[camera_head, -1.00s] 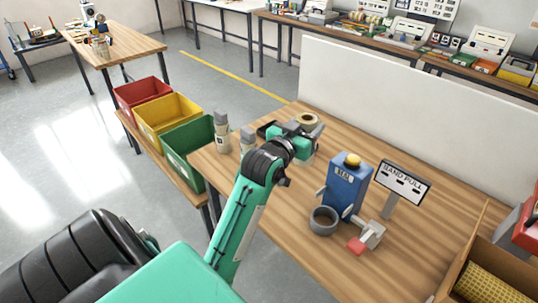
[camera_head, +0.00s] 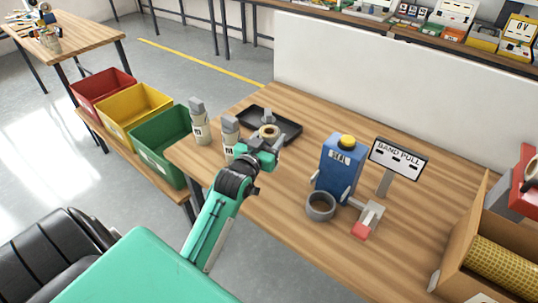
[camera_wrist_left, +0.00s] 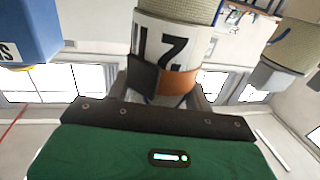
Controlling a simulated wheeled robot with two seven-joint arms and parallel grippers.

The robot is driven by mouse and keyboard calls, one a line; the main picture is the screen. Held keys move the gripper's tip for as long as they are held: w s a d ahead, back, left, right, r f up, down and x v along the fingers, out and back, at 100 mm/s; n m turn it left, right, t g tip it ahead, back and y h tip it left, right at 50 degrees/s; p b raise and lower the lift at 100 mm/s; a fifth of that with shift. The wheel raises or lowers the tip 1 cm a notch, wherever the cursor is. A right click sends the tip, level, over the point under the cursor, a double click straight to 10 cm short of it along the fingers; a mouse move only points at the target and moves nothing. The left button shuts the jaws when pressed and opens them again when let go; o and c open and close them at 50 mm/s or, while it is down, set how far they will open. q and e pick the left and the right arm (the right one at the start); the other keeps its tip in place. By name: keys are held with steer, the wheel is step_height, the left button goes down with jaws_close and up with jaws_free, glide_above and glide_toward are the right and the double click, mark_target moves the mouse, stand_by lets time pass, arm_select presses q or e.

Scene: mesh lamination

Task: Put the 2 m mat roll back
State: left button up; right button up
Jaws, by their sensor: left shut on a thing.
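My left gripper (camera_head: 262,152) is shut on a mat roll. Its beige end ring (camera_head: 269,131) shows just beyond the gripper, in front of the black tray as seen from the head. In the left wrist view the held roll (camera_wrist_left: 176,38) is a pale cylinder with a white label reading 2, close above the gripper's green body. Two other mat rolls with grey caps stand upright on the wooden table, one at its left corner (camera_head: 200,124) and one just left of the gripper (camera_head: 230,133). The gripper partly hides the tray. My right gripper is not in view.
The black tray (camera_head: 290,122) lies behind the gripper. A blue SEAL unit (camera_head: 338,165), grey tape ring (camera_head: 321,206), red-tipped block (camera_head: 367,219) and BAND PULL sign (camera_head: 398,158) stand right. A cardboard box (camera_head: 455,245) holds yellow mesh. A green bin (camera_head: 160,148) is left.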

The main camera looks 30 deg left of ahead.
arm_select(q)
step_height(320, 180, down, 7)
steer(key=o, duration=1)
steer(key=shift+c, duration=0.2)
steer(key=shift+o, duration=1.1)
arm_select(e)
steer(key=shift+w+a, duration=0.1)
arm_select(q)
steer(key=shift+r, duration=0.1)
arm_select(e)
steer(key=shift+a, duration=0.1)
